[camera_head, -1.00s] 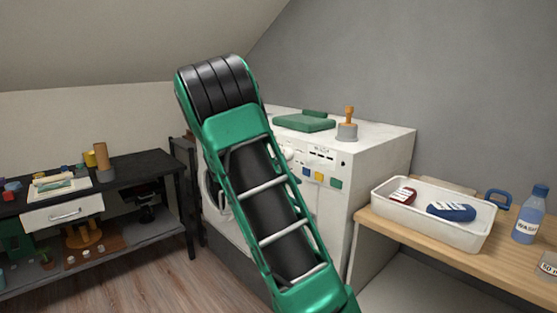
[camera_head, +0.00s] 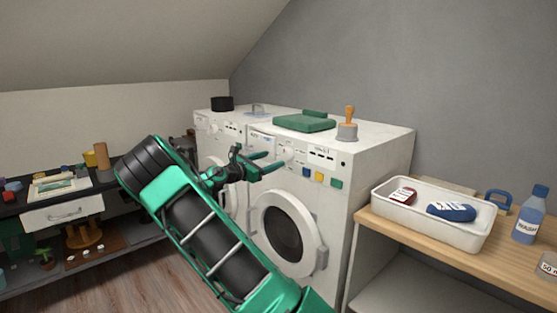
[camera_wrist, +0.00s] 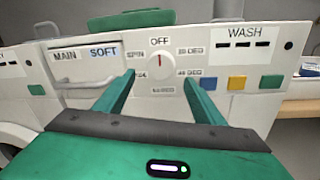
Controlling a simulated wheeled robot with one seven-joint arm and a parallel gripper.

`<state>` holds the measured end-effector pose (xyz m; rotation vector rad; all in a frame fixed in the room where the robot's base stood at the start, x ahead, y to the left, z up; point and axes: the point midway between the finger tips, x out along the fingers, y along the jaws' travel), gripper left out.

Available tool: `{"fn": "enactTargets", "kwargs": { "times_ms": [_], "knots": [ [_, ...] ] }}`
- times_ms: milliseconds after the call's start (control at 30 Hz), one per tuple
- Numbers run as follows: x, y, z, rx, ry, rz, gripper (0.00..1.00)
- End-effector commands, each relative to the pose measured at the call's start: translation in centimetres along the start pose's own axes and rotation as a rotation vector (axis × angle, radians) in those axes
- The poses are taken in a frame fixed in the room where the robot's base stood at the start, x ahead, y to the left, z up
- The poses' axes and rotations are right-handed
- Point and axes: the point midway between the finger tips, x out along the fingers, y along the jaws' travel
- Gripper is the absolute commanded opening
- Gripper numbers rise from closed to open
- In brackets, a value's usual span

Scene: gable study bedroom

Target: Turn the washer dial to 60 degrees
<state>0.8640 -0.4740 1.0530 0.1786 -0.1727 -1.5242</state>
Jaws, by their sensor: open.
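The washer (camera_head: 330,165) is a white front-loader with a round door. Its white dial (camera_wrist: 160,66) has a red pointer turned straight up to OFF; the dial also shows in the head view (camera_head: 287,153). SPIN is at the upper left and what looks like 30 DEG at the upper right. The lower labels are small, and my fingers partly cover the side ones, so I cannot read 60 surely. My gripper (camera_head: 272,162) is open and empty in front of the panel. In the wrist view its fingers (camera_wrist: 158,86) flank the dial from below, with no visible contact.
A WASH label (camera_wrist: 243,33) and blue, yellow and green buttons (camera_wrist: 237,82) lie right of the dial. A drawer marked MAIN and SOFT (camera_wrist: 88,62) lies left. Another machine stands left.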

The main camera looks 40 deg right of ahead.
Motion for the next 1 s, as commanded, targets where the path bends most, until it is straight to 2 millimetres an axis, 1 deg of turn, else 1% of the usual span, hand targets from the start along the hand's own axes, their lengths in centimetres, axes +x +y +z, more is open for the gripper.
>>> {"fn": "enactTargets", "kwargs": {
  "times_ms": [33, 100, 200, 333, 500, 800, 833, 867, 900, 967, 1000],
  "knots": [
    [1.1, -0.1, 0.0, 0.001, -0.001, -0.003, 0.63],
    [2.4, -0.1, 0.1, 0.001, -0.002, -0.003, 0.63],
    [4.0, -0.1, 0.0, 0.001, 0.000, -0.003, 0.63],
    [5.6, -0.1, 0.1, 0.001, -0.001, -0.002, 0.63],
    [6.6, -0.1, 0.0, 0.001, 0.001, -0.001, 0.63],
    [6.8, -0.1, 0.0, 0.001, 0.001, -0.001, 0.63],
    [6.8, -0.1, 0.0, 0.001, 0.001, -0.001, 0.58],
    [6.8, -0.1, 0.0, 0.001, 0.001, -0.001, 0.51],
    [6.8, -0.1, 0.0, 0.001, 0.001, -0.001, 0.41],
    [6.8, -0.1, 0.0, 0.001, 0.001, -0.001, 0.27],
    [6.8, -0.1, 0.0, 0.001, 0.001, -0.001, 0.22]
  ]
}}
